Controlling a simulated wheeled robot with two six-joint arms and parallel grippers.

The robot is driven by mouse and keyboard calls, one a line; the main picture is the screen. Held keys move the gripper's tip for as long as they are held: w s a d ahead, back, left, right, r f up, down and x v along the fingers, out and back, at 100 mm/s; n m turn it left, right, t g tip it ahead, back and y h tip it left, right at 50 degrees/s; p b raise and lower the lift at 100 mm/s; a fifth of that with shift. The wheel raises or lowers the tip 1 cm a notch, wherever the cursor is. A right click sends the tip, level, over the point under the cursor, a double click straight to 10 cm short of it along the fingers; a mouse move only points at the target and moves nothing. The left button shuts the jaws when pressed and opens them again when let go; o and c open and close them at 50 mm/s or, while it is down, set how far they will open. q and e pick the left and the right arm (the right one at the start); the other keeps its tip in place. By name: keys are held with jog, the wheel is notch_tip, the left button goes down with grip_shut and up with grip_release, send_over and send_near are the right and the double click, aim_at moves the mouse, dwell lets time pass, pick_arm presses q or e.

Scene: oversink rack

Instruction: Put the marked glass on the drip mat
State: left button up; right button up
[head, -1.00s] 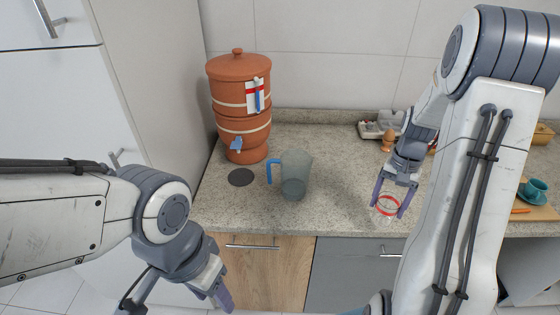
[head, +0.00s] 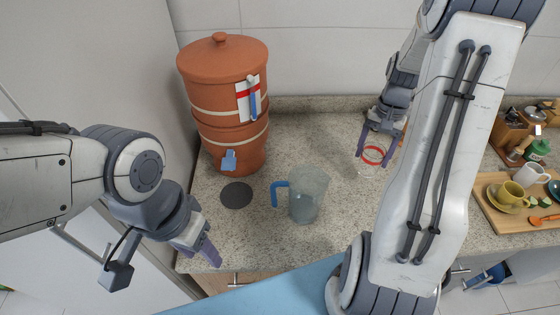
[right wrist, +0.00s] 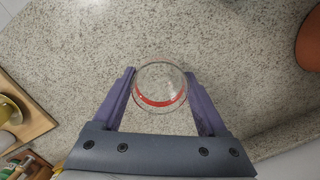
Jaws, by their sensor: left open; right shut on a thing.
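The marked glass (head: 373,157) is clear with a red band. It also shows in the right wrist view (right wrist: 160,84), between the finger tips. My right gripper (head: 374,158) is shut on it at the right part of the counter; I cannot tell whether its base touches the stone. The drip mat (head: 237,194) is a dark round disc lying flat and bare in front of the clay water filter (head: 225,150), under its blue tap (head: 229,160). My left gripper (head: 209,254) is open and empty at the counter's front left edge.
A clear jug (head: 309,195) with a blue handle stands between the mat and the glass. A wooden tray (head: 510,228) with cups is at the right. Bare counter (head: 320,135) lies behind the jug. My right arm hides part of the counter.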

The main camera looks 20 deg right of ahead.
jog(key=w+a+p, duration=0.3)
jog(key=a, duration=0.6)
jog(key=w+a+p, duration=0.3)
jog(key=a, duration=0.7)
jog(key=f, duration=0.2)
jog(key=f+p, duration=0.1)
jog(key=f, duration=0.3)
jog(key=shift+s+d, duration=0.2)
jog(key=shift+s, duration=0.1)
jog(key=shift+w+a+f+p, duration=0.1)
jog(key=shift+f+p, duration=0.05)
jog(key=shift+p, duration=0.4)
jog(key=shift+a+f, duration=0.1)
jog(key=shift+f, duration=0.15)
jog(key=shift+f, duration=0.1)
